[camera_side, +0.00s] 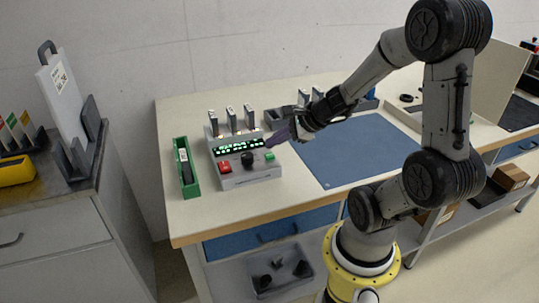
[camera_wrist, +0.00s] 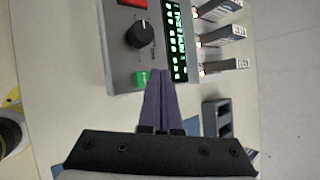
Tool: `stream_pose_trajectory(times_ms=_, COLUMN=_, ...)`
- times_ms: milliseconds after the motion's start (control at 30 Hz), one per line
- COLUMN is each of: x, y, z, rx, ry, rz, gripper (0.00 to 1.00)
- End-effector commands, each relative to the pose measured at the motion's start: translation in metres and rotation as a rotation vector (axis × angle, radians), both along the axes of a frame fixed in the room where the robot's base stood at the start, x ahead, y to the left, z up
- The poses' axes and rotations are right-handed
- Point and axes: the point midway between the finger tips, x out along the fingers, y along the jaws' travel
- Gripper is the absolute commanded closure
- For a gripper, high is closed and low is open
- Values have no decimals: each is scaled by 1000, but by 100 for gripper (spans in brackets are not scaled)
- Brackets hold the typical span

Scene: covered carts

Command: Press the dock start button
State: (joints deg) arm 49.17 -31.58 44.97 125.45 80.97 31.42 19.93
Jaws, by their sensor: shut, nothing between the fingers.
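The dock (camera_side: 250,178) is a grey box on the bench with a lit green display (camera_side: 238,147). Its sloped front carries a red button (camera_side: 225,167), a black knob (camera_side: 248,159) and a small green button (camera_side: 270,157). My gripper (camera_side: 268,147) is shut and empty, its purple fingers pointing at the dock's right end near the green button. In the wrist view my fingertips (camera_wrist: 160,72) appear just beside the green button (camera_wrist: 141,78), between it and the display (camera_wrist: 178,45). I cannot tell whether they touch the dock.
Several upright grey modules (camera_side: 231,119) stand along the dock's back. A green tray (camera_side: 186,170) holding a dark item lies left of the dock. A blue mat (camera_side: 350,150) covers the bench to the right. A grey holder (camera_wrist: 216,117) is close to my fingers.

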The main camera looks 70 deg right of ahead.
Motion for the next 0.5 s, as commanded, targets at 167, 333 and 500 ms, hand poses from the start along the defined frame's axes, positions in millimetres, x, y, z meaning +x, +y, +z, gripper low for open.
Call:
stream_pose_trajectory(times_ms=167, x=0, y=0, z=17, rx=-2, ry=-1, rz=1, gripper=100)
stream_pose_trajectory(times_ms=333, x=0, y=0, z=32, rx=-1, ry=-2, rz=0, gripper=100)
stream_pose_trajectory(times_ms=500, x=0, y=0, z=42, rx=0, ry=0, rz=0, gripper=100)
